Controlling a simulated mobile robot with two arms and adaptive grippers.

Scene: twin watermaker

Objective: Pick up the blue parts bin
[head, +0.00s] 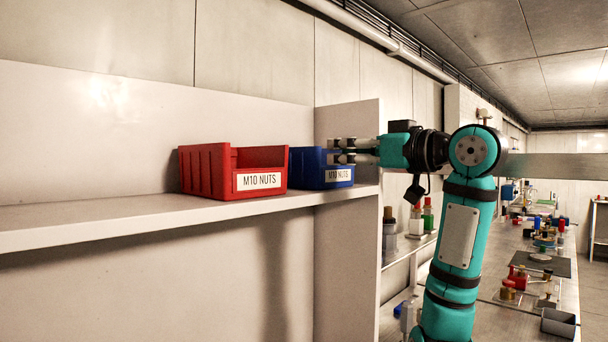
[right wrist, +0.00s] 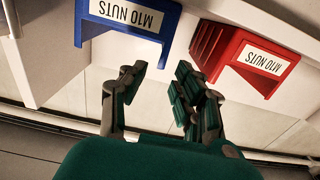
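The blue parts bin (head: 305,168) stands on the shelf beside the upright end panel, with an "M10 NUTS" label on its front. It also shows upside down at the top of the right wrist view (right wrist: 90,28). My right gripper (head: 335,151) is at the front of the blue bin, near its top rim, and covers part of it in the head view. In the right wrist view its fingers (right wrist: 160,74) are spread with nothing between them, and the bin lies ahead and toward the left finger. I cannot tell if they touch. My left gripper is not in view.
A red bin (head: 205,170), also labelled "M10 NUTS", stands close to the left of the blue bin. The shelf (head: 90,215) is clear further left. The end panel (head: 348,240) rises right of the blue bin. A cluttered bench (head: 500,325) runs off to the right.

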